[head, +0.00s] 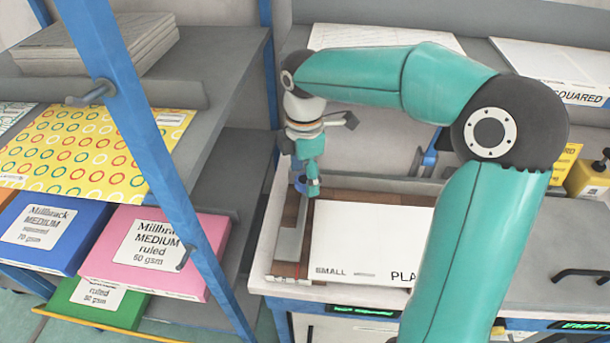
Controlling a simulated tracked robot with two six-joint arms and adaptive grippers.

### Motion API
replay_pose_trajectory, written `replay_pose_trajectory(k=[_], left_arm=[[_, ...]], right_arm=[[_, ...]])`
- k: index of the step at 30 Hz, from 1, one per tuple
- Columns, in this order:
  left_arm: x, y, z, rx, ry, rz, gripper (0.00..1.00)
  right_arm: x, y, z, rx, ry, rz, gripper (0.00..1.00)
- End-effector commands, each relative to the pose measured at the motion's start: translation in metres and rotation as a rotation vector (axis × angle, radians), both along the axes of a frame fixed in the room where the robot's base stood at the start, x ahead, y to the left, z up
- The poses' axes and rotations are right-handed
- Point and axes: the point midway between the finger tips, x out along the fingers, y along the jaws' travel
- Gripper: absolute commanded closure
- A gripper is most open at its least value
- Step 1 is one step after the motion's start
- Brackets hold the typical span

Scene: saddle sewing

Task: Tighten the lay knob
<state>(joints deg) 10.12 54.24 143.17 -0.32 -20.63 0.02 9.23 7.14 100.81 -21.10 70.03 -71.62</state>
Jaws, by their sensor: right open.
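My right gripper (307,181) points down at the left end of the bench. It is open, with its teal fingers at a small blue round part (299,183) that looks like the lay knob. The fingers partly hide this knob, and I cannot tell whether they touch it. A grey bar (289,243) runs forward from beside the knob, along the left side of a brown wooden tray (305,270). A white sheet or block marked SMALL and PLA (361,240) lies to the right of the bar. My left gripper is out of view.
A blue-framed rack (140,150) with coloured paper packs (143,250) stands close on the left. A shelf behind holds white stacks (385,38). A yellow bottle (590,180) stands at the right. A black handle (590,274) is at the bench's right front.

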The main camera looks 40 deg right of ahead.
Motion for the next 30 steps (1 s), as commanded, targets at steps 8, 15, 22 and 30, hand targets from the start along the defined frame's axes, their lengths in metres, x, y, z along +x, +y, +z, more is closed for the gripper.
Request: replay_pose_trajectory(k=[8,15,22,30], left_arm=[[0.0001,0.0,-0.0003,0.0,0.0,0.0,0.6],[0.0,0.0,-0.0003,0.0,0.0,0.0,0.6],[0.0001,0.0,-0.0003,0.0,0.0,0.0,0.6],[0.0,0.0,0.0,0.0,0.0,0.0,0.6]], right_arm=[[-0.0001,0.0001,-0.0053,0.0,0.0,0.0,0.3],[0.0,0.0001,-0.005,0.0,0.0,0.001,0.54],[0.0001,0.0001,-0.0048,0.0,-0.001,0.001,0.9],[0.0001,-0.0002,-0.0045,-0.001,-0.002,-0.022,0.9]])
